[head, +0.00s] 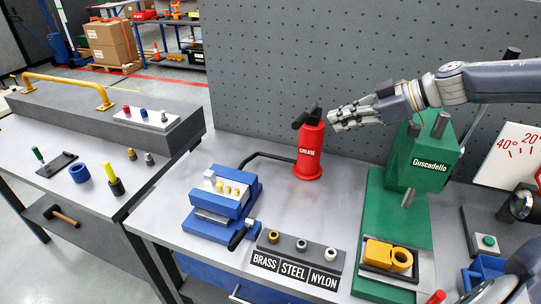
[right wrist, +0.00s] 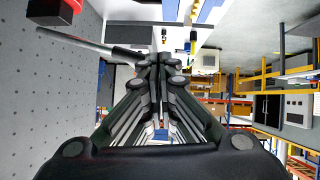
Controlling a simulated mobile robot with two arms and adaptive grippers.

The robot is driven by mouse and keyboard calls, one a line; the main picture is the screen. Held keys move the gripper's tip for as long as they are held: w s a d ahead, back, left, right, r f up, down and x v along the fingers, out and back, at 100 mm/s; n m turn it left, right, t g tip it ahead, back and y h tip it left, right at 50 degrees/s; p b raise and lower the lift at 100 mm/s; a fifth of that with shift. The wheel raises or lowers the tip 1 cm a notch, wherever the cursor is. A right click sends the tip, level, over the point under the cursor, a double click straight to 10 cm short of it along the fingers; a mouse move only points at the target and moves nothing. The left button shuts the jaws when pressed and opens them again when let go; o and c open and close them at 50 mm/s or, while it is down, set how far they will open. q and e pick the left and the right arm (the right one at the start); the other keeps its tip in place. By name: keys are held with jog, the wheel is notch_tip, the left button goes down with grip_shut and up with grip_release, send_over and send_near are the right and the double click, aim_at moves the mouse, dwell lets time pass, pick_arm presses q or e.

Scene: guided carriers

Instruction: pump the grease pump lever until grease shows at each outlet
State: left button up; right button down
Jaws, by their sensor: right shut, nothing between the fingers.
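The red grease pump (head: 309,155), labelled GREASE, stands upright on the bench with a black top (head: 306,117). A dark hose (head: 262,157) runs from it towards a blue block (head: 200,226) with several small yellow fittings (head: 227,188). I cannot make out grease on them. My right gripper (head: 333,120) is shut and empty, just right of the pump's top. In the right wrist view its fingers (right wrist: 162,62) are together near a grey rod with a dark end (right wrist: 103,46), perhaps the lever; contact is unclear. My left gripper is out of view.
A green Guscadello press (head: 423,160) stands right of the pump. A rack labelled BRASS, STEEL, NYLON (head: 295,262) lies in front. The grey pegboard (head: 290,60) closes off the back. A second bench (head: 60,205) is at left. Bare bench lies around the pump's front.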

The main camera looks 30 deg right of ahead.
dwell(0.7)
jog(key=w+d+r+m+y, duration=0.2)
jog(key=w+d+r, duration=0.2)
jog(key=r, duration=0.4)
jog(key=shift+w+y+b, duration=0.4)
jog(key=p, duration=0.2)
send_over(305, 118)
jog(key=f, duration=0.4)
jog(key=shift+w+d, duration=0.1)
jog(key=shift+w, duration=0.3)
jog(key=shift+s+f+m+p, duration=0.2)
jog(key=shift+f+p, duration=0.15)
jog(key=shift+f, duration=0.25)
jog(key=shift+s+f+m+p, duration=0.1)
jog(key=shift+s+f+p, duration=0.1)
jog(key=shift+f+p, duration=0.3)
jog(key=shift+s+f, duration=0.25)
jog(key=shift+f, duration=0.55)
